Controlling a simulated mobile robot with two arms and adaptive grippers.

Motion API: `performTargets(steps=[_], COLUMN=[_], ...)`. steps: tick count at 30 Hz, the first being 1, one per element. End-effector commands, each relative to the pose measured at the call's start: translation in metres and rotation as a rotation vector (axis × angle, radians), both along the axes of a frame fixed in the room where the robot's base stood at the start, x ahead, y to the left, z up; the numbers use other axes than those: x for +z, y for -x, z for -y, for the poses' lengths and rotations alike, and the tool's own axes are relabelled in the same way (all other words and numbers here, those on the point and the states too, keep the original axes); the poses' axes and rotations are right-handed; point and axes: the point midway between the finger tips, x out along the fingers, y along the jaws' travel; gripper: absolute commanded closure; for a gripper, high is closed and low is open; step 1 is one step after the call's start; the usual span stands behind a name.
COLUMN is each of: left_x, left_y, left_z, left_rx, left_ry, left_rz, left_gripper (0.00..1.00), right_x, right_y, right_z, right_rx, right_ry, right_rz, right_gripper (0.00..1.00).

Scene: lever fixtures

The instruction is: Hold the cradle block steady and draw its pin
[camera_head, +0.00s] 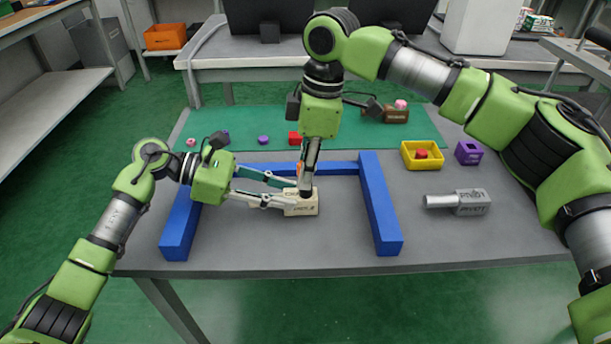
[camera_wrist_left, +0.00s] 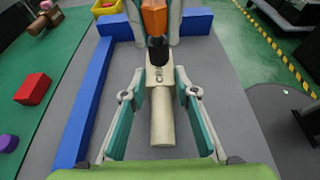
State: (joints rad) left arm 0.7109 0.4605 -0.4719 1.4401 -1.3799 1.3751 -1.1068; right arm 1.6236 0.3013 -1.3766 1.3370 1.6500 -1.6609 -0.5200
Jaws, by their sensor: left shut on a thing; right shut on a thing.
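The cradle block (camera_head: 301,208) is a small cream block with dark lettering, on the grey table inside the blue frame. My left gripper (camera_head: 291,197) comes in from the left and is shut on it. In the left wrist view the fingers close on a cream piece with a rounded bar (camera_wrist_left: 163,120) pointing toward the palm. My right gripper (camera_head: 306,188) reaches straight down over the block and is shut at its top. An orange part (camera_wrist_left: 154,18) and a black part (camera_wrist_left: 158,50) show between its fingers. The pin itself is mostly hidden by the fingers.
A blue U-shaped frame (camera_head: 381,205) surrounds the block on three sides. A grey pivot piece (camera_head: 473,203) lies to the right. A yellow tray (camera_head: 438,161) with a red piece and a purple block (camera_head: 468,152) stand behind it. A red cube (camera_head: 294,138) sits on the green mat.

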Motion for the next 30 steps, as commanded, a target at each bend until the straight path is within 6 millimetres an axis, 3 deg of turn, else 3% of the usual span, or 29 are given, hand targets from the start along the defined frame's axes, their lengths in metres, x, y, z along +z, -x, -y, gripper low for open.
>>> performTargets(steps=[1,30], left_x=[-0.012,-0.004], left_y=[0.002,0.000], left_z=[-0.003,-0.001], left_rx=[0.002,0.002], left_ry=[-0.024,-0.010], left_rz=[-0.014,-0.001], left_gripper=[0.98,0.98], right_x=[0.007,0.039], right_y=[-0.002,-0.001], right_z=[-0.001,0.000], right_rx=[-0.001,-0.002], right_ry=[-0.010,-0.004], right_rz=[0.010,0.005], right_gripper=[1.00,1.00])
